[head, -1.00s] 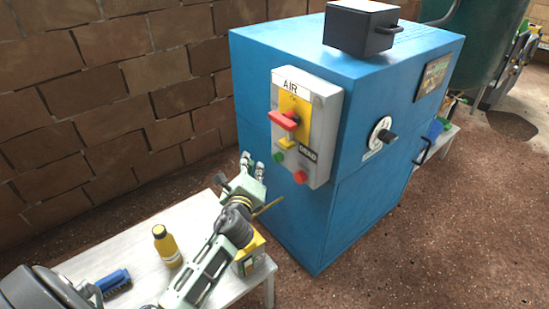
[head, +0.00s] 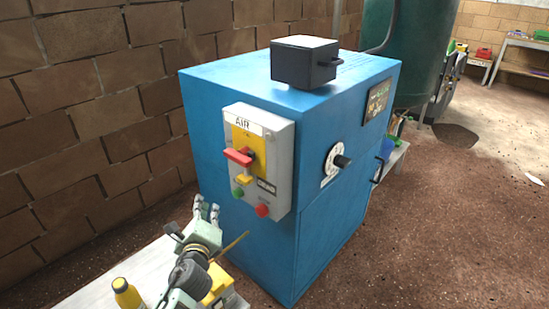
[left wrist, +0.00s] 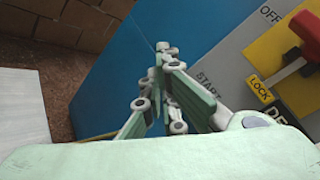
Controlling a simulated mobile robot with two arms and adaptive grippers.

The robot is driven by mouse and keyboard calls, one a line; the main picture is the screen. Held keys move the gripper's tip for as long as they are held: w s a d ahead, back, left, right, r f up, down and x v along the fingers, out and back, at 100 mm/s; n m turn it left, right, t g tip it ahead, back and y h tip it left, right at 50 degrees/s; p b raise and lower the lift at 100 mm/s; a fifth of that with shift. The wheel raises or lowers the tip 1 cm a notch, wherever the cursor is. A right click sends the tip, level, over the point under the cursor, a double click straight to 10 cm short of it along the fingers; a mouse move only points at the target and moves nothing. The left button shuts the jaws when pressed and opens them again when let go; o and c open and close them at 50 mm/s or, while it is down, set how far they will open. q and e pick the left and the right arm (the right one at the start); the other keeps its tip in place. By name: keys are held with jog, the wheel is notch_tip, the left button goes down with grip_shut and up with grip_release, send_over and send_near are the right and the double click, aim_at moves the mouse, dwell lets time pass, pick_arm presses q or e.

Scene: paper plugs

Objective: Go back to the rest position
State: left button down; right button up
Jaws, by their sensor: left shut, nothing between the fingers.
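My left gripper (head: 206,209) is at the lower left in the head view, in front of the blue cabinet's left side and below the control panel. It is shut and empty, and its closed fingers also show in the left wrist view (left wrist: 160,85). The blue cabinet (head: 330,225) carries a grey panel (head: 279,150) marked AIR, with a red handle (head: 238,157), a green button (head: 238,193) and a red button (head: 262,210). In the left wrist view the panel is at the right, beside the fingers. My right gripper is in neither view.
A white bench (head: 100,292) at the lower left bears a yellow bottle (head: 127,293) and a yellow box (head: 219,284). A dark box (head: 304,62) sits on the cabinet. A brick wall (head: 80,130) stands behind. The floor (head: 450,230) at the right is largely clear.

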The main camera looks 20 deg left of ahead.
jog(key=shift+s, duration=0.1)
